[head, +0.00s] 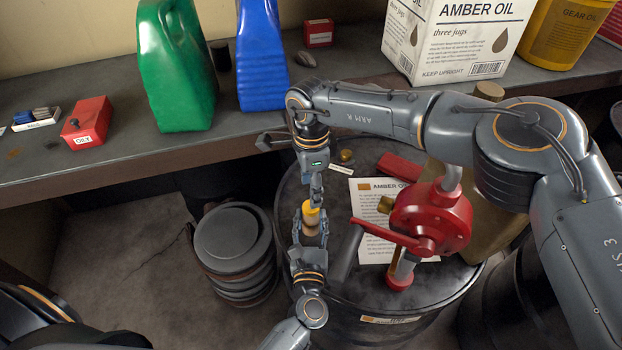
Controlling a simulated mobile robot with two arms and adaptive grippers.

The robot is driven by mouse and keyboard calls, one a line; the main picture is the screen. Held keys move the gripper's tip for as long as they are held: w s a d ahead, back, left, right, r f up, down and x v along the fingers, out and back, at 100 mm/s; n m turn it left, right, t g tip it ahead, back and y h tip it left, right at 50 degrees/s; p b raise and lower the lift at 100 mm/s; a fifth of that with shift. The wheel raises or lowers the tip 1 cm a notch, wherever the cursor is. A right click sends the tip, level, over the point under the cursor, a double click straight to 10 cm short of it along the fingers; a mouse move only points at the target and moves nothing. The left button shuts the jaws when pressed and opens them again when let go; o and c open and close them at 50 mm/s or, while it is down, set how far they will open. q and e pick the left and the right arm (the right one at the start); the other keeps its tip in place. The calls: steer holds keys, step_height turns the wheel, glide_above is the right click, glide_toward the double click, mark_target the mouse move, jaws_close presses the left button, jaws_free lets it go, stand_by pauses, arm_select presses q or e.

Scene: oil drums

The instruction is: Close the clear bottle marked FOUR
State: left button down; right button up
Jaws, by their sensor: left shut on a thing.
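A small bottle (311,228) with a tan-looking body stands upright over the left part of the black drum's top. I cannot read any marking on it. A yellow cap (310,208) is at its top; I cannot tell whether it is seated. My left gripper (310,241) comes from below in the picture and is shut on the bottle, with fingers on both sides of its body. My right gripper (316,194) points down from above, its fingertips at the yellow cap. Its fingers overlap, so their opening is unclear.
The black drum (375,306) carries a red pump (432,218), a printed sheet (364,199), a small brass piece (346,155) and a paper label (341,169). Green (176,75) and blue (261,60) jugs stand on the bench behind. A dark round canister (233,238) stands left of the drum.

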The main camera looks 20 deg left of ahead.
mark_target(311, 220)
steer(key=n, duration=0.2)
steer(key=r+n, duration=0.1)
steer(key=n, duration=0.3)
steer(key=r+n, duration=0.1)
steer(key=n, duration=0.2)
steer(key=shift+r, duration=0.15)
steer(key=shift+f, duration=4.05)
jaws_close()
